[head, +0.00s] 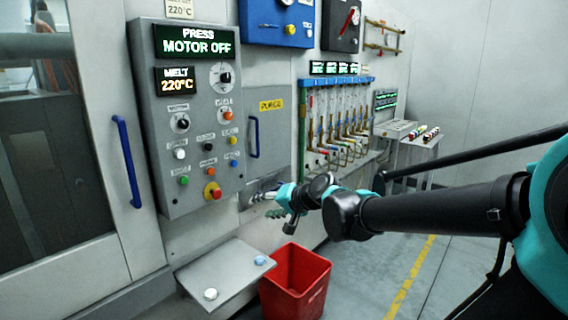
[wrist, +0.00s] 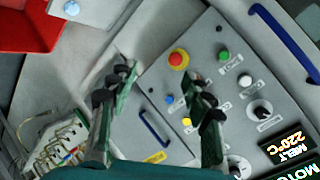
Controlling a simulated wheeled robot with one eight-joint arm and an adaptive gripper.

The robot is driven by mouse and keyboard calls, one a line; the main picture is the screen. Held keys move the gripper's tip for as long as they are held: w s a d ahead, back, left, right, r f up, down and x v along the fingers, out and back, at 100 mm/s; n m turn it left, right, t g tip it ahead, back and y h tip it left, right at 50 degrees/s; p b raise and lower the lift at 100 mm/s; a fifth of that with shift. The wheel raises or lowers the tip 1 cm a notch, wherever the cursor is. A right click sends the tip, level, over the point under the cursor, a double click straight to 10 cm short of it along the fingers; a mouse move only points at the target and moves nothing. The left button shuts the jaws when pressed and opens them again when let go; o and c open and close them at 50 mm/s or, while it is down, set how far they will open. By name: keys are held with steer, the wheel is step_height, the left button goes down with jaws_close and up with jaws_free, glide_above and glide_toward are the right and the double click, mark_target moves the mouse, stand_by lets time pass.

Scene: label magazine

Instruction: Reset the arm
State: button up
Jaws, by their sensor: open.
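My gripper (head: 272,205) is at the end of my extended black and teal arm in the head view. It hangs in front of the machine wall, right of and below the grey control panel (head: 195,110). In the wrist view my gripper (wrist: 161,78) shows its two dark fingers wide apart with nothing between them. The control panel (wrist: 215,65) shows behind and right of the fingers in that view, with a red emergency button (wrist: 179,59) on a yellow base close to the right finger. Whether the fingers touch anything is not clear.
A grey shelf (head: 222,280) and a red bin (head: 297,283) stand below my gripper. A blue door handle (head: 127,160) is at the left. Hoses with coloured valves (head: 335,120) hang on the wall, with a small side table (head: 410,140) beyond. The floor at the right is free.

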steer(key=s+d+f+g+h, duration=0.1)
steer(key=s+d+f+h, duration=0.2)
steer(key=s+d+f, duration=0.2)
steer(key=s+d+f+n+g+h, duration=0.1)
steer(key=s+d+f+h, duration=0.2)
steer(key=d+f, duration=0.6)
steer(key=s+d+f+g+h, duration=0.1)
steer(key=s+d+f+h, duration=0.2)
steer(key=s+d+f, duration=0.4)
steer(key=s+d, duration=0.1)
steer(key=d, duration=0.3)
steer(key=shift+d+f+n+g, duration=0.3)
steer(key=shift+d+n+g, duration=0.1)
steer(key=shift+w, duration=0.1)
